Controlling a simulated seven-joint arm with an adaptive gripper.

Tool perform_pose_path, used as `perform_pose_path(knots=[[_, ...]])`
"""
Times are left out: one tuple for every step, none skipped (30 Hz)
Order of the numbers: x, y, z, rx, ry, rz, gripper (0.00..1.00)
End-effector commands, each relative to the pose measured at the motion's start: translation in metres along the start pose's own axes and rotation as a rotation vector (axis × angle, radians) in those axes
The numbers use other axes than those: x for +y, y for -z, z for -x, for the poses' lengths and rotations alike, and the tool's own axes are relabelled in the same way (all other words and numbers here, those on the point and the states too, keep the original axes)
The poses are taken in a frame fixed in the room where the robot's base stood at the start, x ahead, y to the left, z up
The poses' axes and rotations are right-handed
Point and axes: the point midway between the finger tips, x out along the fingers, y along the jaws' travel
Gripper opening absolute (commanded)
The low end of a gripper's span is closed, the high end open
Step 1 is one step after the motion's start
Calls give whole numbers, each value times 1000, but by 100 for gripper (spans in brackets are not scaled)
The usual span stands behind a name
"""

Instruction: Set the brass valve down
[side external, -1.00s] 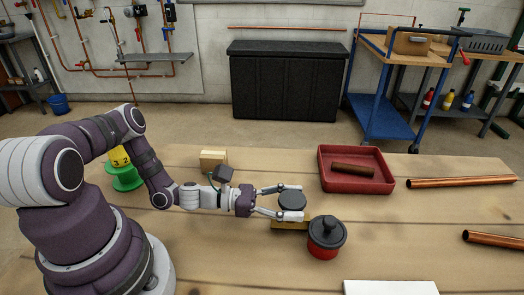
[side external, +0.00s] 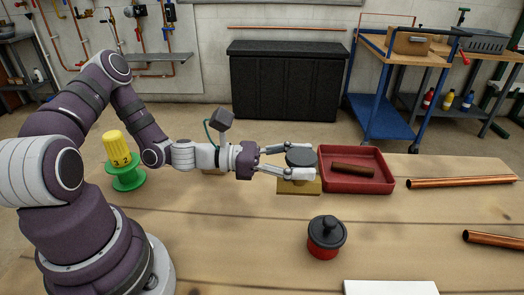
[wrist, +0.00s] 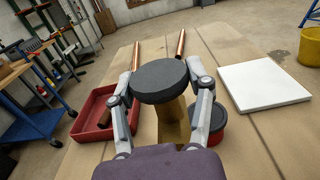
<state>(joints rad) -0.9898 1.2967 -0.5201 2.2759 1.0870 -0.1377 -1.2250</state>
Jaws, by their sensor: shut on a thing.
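My gripper (side external: 300,159) reaches out level over the table, just left of the red tray. Its two fingers are shut around a round black disc (side external: 299,156). Below the disc is a brass-coloured body (side external: 298,187), which looks like the brass valve. In the wrist view, the black disc (wrist: 160,80) sits between the fingers, with the tan body (wrist: 173,125) showing beneath it. The valve looks upright. Whether its bottom touches the table or hangs slightly above it, I cannot tell.
The red tray (side external: 325,180) holding a dark brown rod (side external: 353,170) lies close to the right. A red pot with black lid (side external: 326,238) stands nearer the camera. Copper pipes (side external: 460,182) and a white slab (side external: 390,288) lie farther right. A yellow piece (side external: 116,148) sits on a green spool (side external: 127,178).

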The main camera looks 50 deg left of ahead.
Motion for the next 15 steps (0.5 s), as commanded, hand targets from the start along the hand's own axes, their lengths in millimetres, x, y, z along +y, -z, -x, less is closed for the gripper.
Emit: perform_pose_path(knots=[[0, 3, -9, -5, 1, 2, 12], [0, 7, -17, -5, -3, 3, 12], [1, 13, -30, -6, -14, 4, 12], [2, 18, -42, -6, -29, 4, 12], [3, 22, -55, -6, -49, 4, 12], [5, 25, -72, -7, -83, 3, 12], [7, 26, -84, -7, -112, 2, 12], [8, 26, -96, -7, -144, 1, 12], [9, 25, -111, -8, -190, 0, 12], [9, 23, -122, -8, -227, -1, 12], [10, 20, -132, -10, -269, -3, 12], [9, 14, -145, -13, -330, -4, 12], [9, 10, -154, -15, -383, -5, 12], [9, 6, -160, -15, -436, -3, 12], [8, 3, -166, -12, -494, 3, 12]])
